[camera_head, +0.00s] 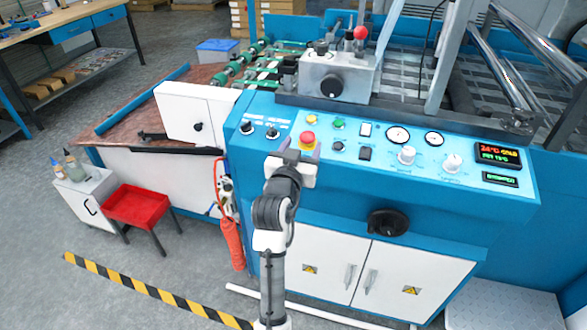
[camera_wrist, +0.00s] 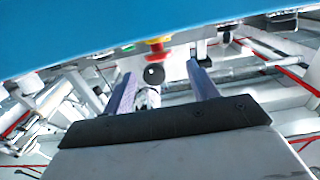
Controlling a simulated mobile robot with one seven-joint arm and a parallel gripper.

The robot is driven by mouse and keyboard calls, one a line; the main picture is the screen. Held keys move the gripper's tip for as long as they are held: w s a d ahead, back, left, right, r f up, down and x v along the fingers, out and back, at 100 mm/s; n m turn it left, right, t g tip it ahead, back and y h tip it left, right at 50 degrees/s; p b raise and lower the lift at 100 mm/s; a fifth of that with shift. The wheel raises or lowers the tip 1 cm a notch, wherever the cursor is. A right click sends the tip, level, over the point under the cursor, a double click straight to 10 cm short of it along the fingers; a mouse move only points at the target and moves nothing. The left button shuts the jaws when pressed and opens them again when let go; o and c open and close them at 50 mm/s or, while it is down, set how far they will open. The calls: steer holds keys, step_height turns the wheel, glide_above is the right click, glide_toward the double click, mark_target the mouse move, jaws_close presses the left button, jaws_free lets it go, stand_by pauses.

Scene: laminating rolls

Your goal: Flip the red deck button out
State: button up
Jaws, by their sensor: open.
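The red deck button (camera_head: 307,136) is a red mushroom cap on a yellow base on the blue control panel. My gripper (camera_head: 299,153) is at the panel's front edge, just in front of the button, and partly hides its lower side. In the wrist view, red and yellow parts of the button (camera_wrist: 157,46) show beyond and between the two fingertips of my gripper (camera_wrist: 160,70). The fingers are apart with nothing held between them. I cannot tell whether a finger touches the button.
Black knobs (camera_head: 273,132) lie left of the button; a green button (camera_head: 339,124), gauges (camera_head: 398,134) and white knobs (camera_head: 407,155) lie right. A red ball knob (camera_head: 361,32) stands behind.

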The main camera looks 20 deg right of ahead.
steer(key=b+v, duration=0.1)
steer(key=v, duration=0.7)
steer(key=shift+b, duration=0.4)
steer(key=shift+w+a, duration=0.1)
steer(key=shift+a, duration=0.05)
